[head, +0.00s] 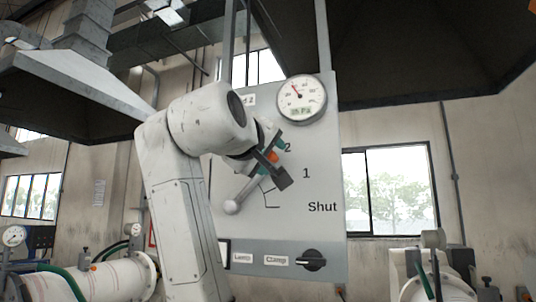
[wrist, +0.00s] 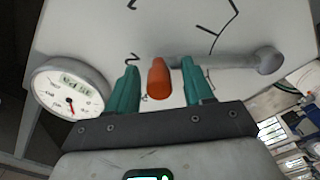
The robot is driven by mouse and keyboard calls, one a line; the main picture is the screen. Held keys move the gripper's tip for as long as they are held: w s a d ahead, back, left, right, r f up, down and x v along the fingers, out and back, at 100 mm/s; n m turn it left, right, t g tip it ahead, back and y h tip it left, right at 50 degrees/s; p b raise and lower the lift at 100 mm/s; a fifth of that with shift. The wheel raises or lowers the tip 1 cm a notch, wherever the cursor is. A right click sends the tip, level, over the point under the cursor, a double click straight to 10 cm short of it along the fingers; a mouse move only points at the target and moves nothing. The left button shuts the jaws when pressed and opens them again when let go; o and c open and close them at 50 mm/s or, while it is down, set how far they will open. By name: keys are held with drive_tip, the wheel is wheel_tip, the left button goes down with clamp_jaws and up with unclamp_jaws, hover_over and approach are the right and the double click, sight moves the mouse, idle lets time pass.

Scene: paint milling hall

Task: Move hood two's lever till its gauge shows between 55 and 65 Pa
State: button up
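Hood two's lever (head: 241,195) is on a grey panel (head: 325,150) and ends in a pale ball at lower left. The ball and rod also show in the wrist view (wrist: 268,61). An orange grip (wrist: 158,80) stands between the teal fingers of my gripper (wrist: 160,86), with a visible gap on each side. My gripper (head: 270,154) is in front of the panel beside the mark 2 and hides part of the lever. The round white gauge (head: 302,98) is at the panel's top right; its red needle points up and left. Its digital digits are too small to read surely.
The panel has marks 2, 1 and Shut, and a black knob (head: 310,260) with small labels at its bottom. Dark hoods (head: 400,50) hang overhead. White machines (head: 125,275) stand at lower left and lower right. A window (head: 390,190) is behind, right.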

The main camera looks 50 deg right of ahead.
clamp_jaws()
idle(0.5)
